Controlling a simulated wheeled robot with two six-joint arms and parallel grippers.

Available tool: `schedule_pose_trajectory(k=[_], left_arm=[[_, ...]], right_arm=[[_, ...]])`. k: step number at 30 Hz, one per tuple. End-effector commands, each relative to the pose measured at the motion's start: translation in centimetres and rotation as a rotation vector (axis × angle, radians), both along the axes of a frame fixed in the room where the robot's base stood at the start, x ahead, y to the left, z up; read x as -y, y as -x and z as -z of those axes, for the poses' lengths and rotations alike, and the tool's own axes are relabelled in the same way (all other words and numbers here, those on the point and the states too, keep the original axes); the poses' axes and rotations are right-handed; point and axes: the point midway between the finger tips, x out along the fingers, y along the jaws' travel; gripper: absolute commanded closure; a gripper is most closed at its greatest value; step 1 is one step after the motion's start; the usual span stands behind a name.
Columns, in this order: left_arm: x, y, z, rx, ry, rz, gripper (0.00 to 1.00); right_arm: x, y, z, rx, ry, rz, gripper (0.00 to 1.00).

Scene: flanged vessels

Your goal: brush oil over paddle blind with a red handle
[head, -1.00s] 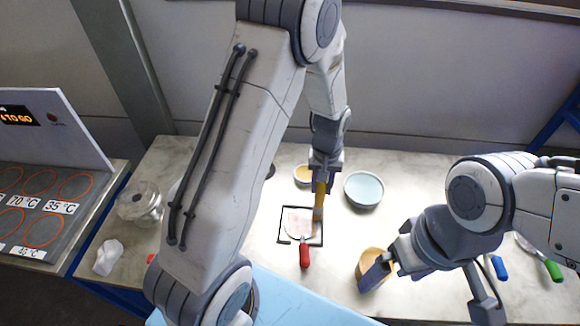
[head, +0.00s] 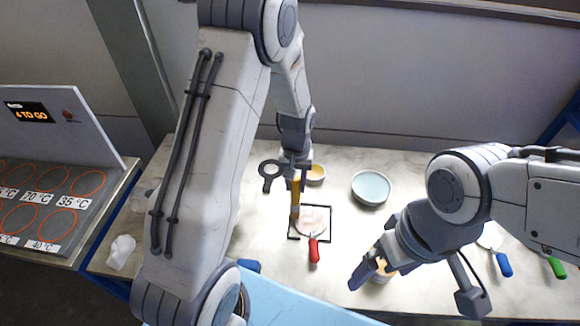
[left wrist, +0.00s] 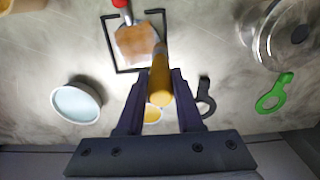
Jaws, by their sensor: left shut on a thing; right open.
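The paddle blind (head: 315,222) with a red handle (head: 314,251) lies inside a black square outline on the table. In the left wrist view, the paddle blind (left wrist: 136,42) has an orange-brown tint over pale metal. My left gripper (head: 297,178) is shut on a brush (head: 295,204) with a yellow-brown handle, pointing down at the blind's left side in the head view. I cannot tell whether its tip touches. A small bowl of yellow oil (head: 316,173) stands behind, partly hidden by the brush in the left wrist view. My right gripper (head: 374,270) is open beside an orange-yellow cup (head: 384,274).
A pale blue bowl (head: 371,188) stands behind right. A dark ring-ended blind (head: 270,175) lies behind left; a green one (left wrist: 272,96) and a glass jar (left wrist: 288,35) show in the wrist view. Blue (head: 504,264) and green (head: 556,266) handles lie right. A hotplate panel (head: 45,205) is left.

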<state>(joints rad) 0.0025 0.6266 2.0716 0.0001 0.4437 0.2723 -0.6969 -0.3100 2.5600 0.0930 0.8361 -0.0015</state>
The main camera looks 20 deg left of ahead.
Motion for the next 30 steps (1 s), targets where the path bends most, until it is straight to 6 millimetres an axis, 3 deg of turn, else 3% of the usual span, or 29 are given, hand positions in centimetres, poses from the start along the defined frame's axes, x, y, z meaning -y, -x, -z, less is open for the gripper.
schedule_pose_trajectory(k=[4, 21, 30], left_arm=[[0.2, -0.1, -2.7, 0.004, 0.000, 0.004, 1.00], [0.4, -0.1, -7.6, 0.001, 0.000, 0.006, 1.00], [0.4, -0.1, -8.1, 0.001, 0.000, 0.005, 1.00]], right_arm=[[0.0, 0.0, -1.6, 0.000, 0.000, -0.002, 0.00], [0.0, 0.0, -5.8, 0.001, 0.000, -0.006, 0.00], [0.0, 0.0, -6.1, 0.000, 0.000, -0.005, 0.00]])
